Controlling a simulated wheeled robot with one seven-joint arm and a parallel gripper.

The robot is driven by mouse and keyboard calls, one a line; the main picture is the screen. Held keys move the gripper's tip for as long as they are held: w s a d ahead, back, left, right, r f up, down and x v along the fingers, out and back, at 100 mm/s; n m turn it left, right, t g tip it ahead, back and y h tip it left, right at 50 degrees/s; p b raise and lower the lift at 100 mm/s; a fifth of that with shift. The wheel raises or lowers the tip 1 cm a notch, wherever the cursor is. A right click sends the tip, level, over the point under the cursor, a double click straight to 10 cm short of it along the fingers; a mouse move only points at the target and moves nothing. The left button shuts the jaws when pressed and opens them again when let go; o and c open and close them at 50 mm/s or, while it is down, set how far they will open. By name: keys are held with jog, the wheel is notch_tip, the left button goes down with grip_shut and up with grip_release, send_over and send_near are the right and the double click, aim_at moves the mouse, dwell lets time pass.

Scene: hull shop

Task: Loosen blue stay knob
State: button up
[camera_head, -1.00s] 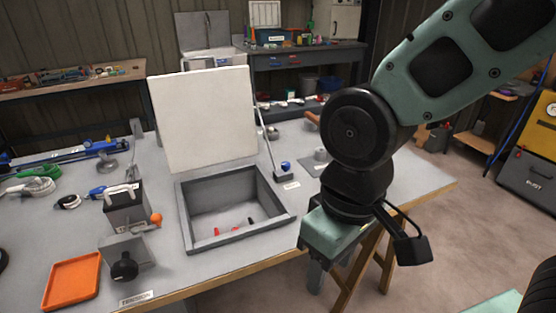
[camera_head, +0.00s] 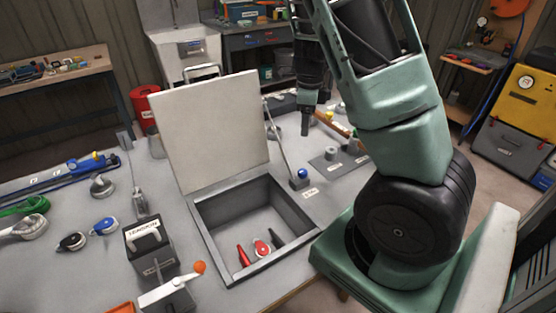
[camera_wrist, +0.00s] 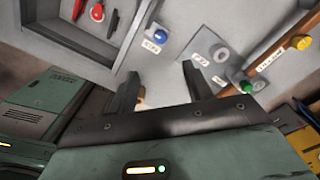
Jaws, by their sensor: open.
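The blue stay knob (camera_head: 303,173) sits on a small dark block at the right side of the open bin, at the foot of a thin rod beside the raised white lid (camera_head: 215,130).
The grey bin (camera_head: 268,272) holds red and dark tools. A plate with grey pegs (camera_head: 338,160) and a green knob (camera_wrist: 245,87) lie to its right.

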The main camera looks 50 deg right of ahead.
aim_at(303, 171)
notch_tip(303, 171, down, 17)
jog(key=shift+f+b, duration=0.15)
jog(key=shift+b, duration=0.95)
jog(key=c, duration=1)
